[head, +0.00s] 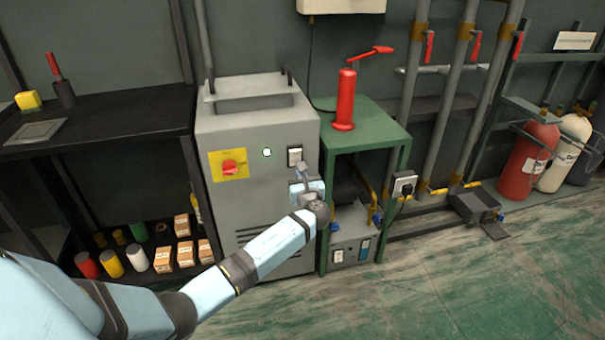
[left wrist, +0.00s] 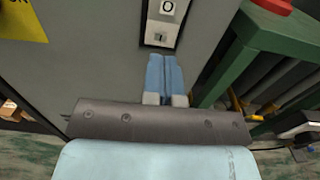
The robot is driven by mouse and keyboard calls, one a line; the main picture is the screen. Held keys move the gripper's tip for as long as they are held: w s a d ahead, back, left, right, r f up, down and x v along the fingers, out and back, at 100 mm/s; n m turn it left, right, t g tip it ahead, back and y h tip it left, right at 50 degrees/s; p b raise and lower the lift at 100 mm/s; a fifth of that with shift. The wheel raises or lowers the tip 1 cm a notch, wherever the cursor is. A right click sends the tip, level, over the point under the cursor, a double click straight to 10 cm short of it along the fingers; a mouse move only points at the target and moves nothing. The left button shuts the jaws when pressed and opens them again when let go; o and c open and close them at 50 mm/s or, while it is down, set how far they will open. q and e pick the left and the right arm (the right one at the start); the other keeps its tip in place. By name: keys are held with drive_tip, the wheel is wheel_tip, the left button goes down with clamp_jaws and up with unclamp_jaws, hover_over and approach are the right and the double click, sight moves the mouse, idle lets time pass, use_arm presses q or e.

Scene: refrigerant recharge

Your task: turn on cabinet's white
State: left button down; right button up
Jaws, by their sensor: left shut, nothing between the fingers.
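The grey cabinet (head: 221,117) stands in the middle of the head view, with a red rotary knob on a yellow plate (head: 229,165) on its front. A white switch (head: 294,155) sits on the upper right of that front. In the left wrist view the switch (left wrist: 162,24) shows marks 0 above and 1 below in a dark frame. My left gripper (head: 302,170) is shut and empty just below the switch; its closed fingertips (left wrist: 163,57) point at the switch's lower end. I cannot tell whether they touch it. My right gripper is not in view.
A green stand (head: 372,135) with a red jack (head: 345,100) is right of the cabinet. A dark shelf (head: 100,118) with small boxes and cans is at left. Gas cylinders (head: 528,160) stand far right. The green floor in front is clear.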

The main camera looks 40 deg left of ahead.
use_arm(q)
drive_tip(key=f+p+v, duration=0.1)
drive_tip(key=p+v, duration=0.2)
drive_tip(key=v, duration=0.7)
drive_tip(key=shift+d, duration=0.2)
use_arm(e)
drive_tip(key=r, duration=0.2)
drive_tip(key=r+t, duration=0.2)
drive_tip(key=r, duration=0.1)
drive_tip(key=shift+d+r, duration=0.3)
use_arm(q)
drive_tip(key=shift+f, duration=0.15)
